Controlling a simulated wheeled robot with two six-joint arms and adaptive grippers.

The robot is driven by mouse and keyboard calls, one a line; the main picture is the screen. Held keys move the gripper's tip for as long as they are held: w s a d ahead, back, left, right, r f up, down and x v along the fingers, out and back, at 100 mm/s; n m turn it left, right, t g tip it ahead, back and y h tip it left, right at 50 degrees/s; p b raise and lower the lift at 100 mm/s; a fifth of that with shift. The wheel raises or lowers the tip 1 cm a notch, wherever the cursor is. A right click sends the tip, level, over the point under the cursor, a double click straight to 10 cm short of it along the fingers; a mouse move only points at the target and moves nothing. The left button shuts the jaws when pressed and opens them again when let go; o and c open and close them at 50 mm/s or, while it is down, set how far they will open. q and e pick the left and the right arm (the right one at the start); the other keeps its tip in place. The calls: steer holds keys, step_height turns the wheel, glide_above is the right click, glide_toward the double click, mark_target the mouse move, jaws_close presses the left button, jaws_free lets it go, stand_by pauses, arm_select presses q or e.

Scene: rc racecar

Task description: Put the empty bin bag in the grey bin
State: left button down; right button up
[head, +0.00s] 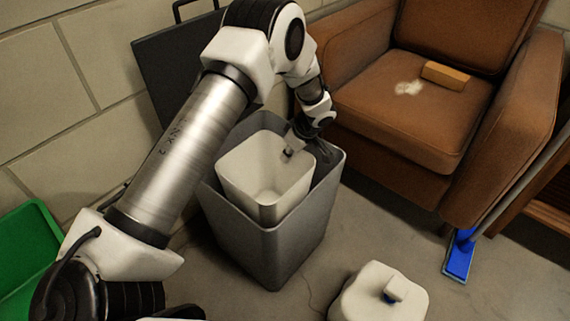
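The empty bin bag (259,173) is a cream, open-topped, boxy liner. It sits inside the grey bin (268,245), with its rim standing above the bin's front edge and a gap to the bin wall at the right. My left gripper (307,153) points down at the bag's back right rim. One fingertip shows inside the bag and a dark one outside it, visibly apart. Contact with the bag cannot be made out. My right gripper is not in view.
A dark panel (155,75) leans on the wall behind the bin. A brown armchair (430,105) holds an orange-brown block (446,75). A blue broom head (459,256), a green container (28,250) and a cream bundle (370,298) with a knob stand around the bin.

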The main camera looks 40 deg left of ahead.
arm_select(q)
step_height(320, 180, down, 3)
steer(key=shift+f+b, duration=0.15)
steer(key=shift+b, duration=0.35)
steer(key=shift+f+b, duration=0.3)
steer(key=shift+f, duration=0.25)
steer(key=c, duration=1.3)
jaws_free()
steer(key=p, duration=0.5)
glide_toward(288, 166)
steer(key=a+f, duration=0.1)
steer(key=a, duration=0.1)
steer(key=shift+w+d+f+b, duration=0.2)
steer(key=shift+d+f+b, duration=0.1)
steer(key=shift+f, duration=0.05)
